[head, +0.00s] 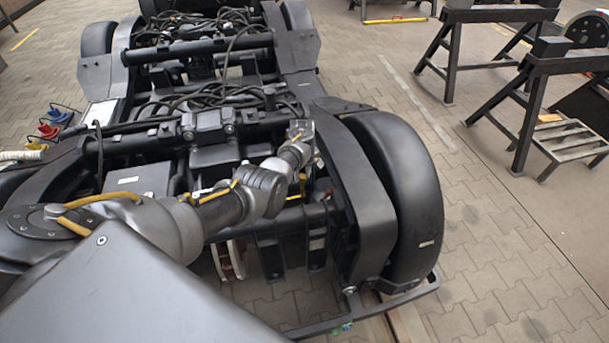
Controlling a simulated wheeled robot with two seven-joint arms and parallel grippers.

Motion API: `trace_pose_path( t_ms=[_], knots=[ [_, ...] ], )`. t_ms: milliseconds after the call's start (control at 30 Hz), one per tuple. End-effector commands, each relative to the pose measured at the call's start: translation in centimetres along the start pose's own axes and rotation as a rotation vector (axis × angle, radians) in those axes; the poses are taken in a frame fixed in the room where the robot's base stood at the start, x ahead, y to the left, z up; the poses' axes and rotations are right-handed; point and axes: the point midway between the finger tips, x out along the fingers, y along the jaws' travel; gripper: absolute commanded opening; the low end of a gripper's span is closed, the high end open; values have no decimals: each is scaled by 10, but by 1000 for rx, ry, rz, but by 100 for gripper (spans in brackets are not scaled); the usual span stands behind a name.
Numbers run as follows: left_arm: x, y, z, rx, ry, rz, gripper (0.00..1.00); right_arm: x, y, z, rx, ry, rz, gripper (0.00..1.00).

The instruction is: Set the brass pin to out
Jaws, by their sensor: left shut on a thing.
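My left arm reaches in from the left over the near end of the dark bogie (165,135). My left gripper (301,132) is at the bogie's right side, just inside the big black wheel cover. It is shut on the brass pin, but its fingertips and the pin are too small and covered to make out. I cannot tell the pin's position from this view. A small yellow-orange part (303,184) shows just below the wrist. My right gripper is out of view.
The black wheel cover (405,190) and side frame stand close on the right of my gripper. Cables and crossbeams fill the bogie's middle. Red, blue and yellow connectors (48,130) sit at the left. Black trestles (535,90) stand on the right, with clear paving between.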

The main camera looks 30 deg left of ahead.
Motion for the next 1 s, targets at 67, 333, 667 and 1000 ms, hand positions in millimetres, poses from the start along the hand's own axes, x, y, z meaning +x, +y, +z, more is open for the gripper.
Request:
trace_pose_path(
  t_ms=[67, 333, 667, 1000],
  knots=[
    [-2, 4, 0, 3, 4, 6, 0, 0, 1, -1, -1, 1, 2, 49],
    [-3, 5, 1, 6, 5, 7, 43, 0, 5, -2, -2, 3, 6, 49],
    [-2, 2, 0, 3, 3, 4, 50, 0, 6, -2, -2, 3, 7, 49],
    [-53, 4, 0, 5, 6, 5, 50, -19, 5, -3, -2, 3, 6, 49]
  ],
)
